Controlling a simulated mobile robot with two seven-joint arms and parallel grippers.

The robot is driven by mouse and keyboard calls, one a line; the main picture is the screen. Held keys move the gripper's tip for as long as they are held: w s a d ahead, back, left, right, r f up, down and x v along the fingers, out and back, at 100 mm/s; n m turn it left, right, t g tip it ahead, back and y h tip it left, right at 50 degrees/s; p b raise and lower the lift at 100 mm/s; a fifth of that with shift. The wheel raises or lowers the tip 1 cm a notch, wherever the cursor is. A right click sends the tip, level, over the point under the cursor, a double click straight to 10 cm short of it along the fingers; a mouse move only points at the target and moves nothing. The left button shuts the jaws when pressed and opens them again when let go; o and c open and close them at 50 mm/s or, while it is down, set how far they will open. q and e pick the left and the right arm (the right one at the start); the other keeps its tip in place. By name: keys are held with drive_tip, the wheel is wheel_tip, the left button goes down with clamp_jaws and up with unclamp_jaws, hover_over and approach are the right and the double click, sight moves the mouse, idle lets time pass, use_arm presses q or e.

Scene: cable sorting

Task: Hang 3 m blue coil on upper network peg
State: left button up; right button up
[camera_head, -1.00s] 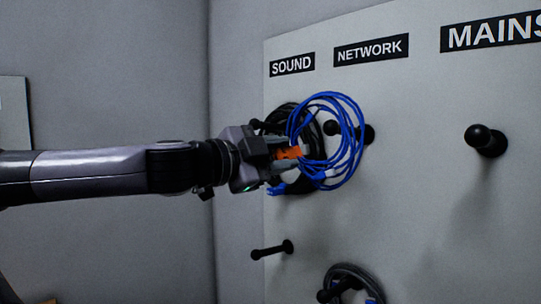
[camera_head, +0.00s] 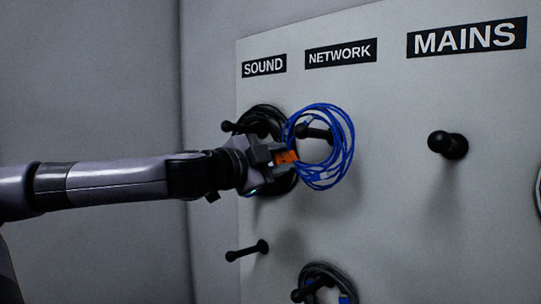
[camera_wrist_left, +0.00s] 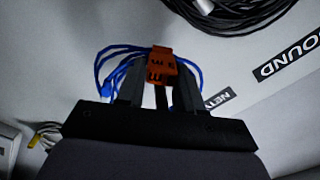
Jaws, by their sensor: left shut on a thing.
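The blue coil (camera_head: 344,150) hangs from my left gripper (camera_head: 284,156), which is shut on the coil's orange tag (camera_head: 287,157). In the left wrist view the orange tag (camera_wrist_left: 161,66) sits between the fingers, with the blue loops (camera_wrist_left: 108,60) behind it. The upper network peg (camera_head: 314,132) shows through the coil's ring in the head view. The peg's tip appears inside the loop's outline; I cannot tell how far the coil is along it. The NETWORK label (camera_head: 341,53) is above. My right gripper is not in view.
A black coil (camera_head: 262,118) hangs on the upper peg under SOUND, just behind my left gripper. A lower sound peg (camera_head: 247,251) is bare. A grey coil (camera_head: 325,278) hangs on the lower network peg. The upper MAINS peg (camera_head: 447,145) is bare.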

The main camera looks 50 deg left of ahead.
sight(290, 159)
use_arm(q)
drive_tip(key=shift+w+a+p, duration=0.1)
drive_tip(key=shift+w+p, duration=0.2)
drive_tip(key=shift+w, duration=0.3)
drive_tip(key=shift+w+a+f+p, duration=0.1)
drive_tip(key=shift+w+f+p, duration=0.1)
drive_tip(key=shift+w+p, duration=0.9)
drive_tip(key=shift+w+f+b, duration=0.15)
drive_tip(key=shift+f+b, duration=0.5)
drive_tip(key=shift+w+f+b, duration=0.15)
drive_tip(key=shift+f+b, duration=0.45)
drive_tip(key=shift+f, duration=0.05)
drive_tip(key=shift+f, duration=0.1)
drive_tip(key=o, duration=1.2)
drive_tip(key=shift+s, duration=0.1)
